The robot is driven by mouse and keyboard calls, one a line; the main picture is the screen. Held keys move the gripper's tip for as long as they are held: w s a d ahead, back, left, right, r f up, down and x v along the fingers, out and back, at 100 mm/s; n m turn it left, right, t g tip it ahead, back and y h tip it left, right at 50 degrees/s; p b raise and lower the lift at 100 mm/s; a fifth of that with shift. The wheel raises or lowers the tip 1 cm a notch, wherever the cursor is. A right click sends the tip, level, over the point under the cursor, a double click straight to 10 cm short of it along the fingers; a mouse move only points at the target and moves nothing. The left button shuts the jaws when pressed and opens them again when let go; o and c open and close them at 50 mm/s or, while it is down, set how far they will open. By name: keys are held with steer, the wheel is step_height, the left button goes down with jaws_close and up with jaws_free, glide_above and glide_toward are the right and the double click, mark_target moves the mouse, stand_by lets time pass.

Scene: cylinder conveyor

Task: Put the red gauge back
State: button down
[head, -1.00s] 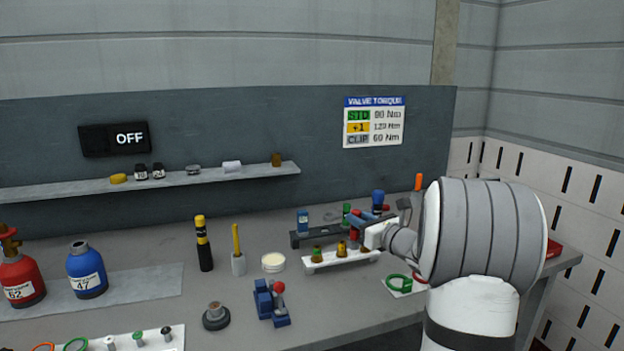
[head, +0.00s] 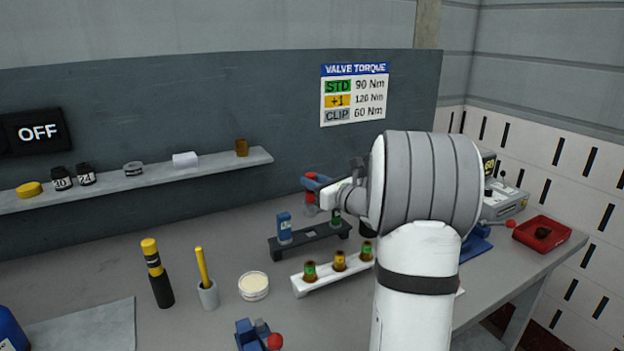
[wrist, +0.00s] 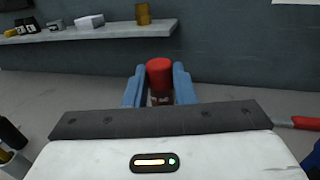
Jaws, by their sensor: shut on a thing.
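The red gauge (head: 310,198) has a red cap and stands upright between the blue fingers of my gripper (head: 314,186). In the wrist view the red gauge (wrist: 159,75) is gripped between both blue fingers (wrist: 159,92); its lower part is hidden by my gripper body. A dark rack (head: 312,240) holds a blue gauge (head: 284,228) at its left and a green one (head: 335,217) at its right. The held gauge appears above the dark rack in the head view, between those two; its exact depth I cannot tell.
A white rack (head: 302,291) with several coloured plugs lies in front of the dark one. A shelf (head: 125,184) with small parts runs along the back wall. A red tray (head: 541,243) is at the right. A white tub (head: 254,286) and a yellow-topped marker (head: 157,272) stand left.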

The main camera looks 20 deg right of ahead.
step_height(320, 180, down, 6)
steer(key=b, duration=0.3)
steer(key=shift+r, duration=0.25)
steer(key=shift+f+b, duration=0.25)
steer(key=shift+b, duration=0.25)
steer(key=shift+s, duration=0.15)
steer(key=shift+f+b, duration=0.1)
steer(key=shift+b, duration=0.2)
steer(key=shift+f+b, duration=0.3)
steer(key=shift+f, duration=0.05)
steer(key=shift+f+b, duration=1.2)
steer(key=shift+f, duration=0.05)
steer(key=c, duration=1.1)
jaws_free()
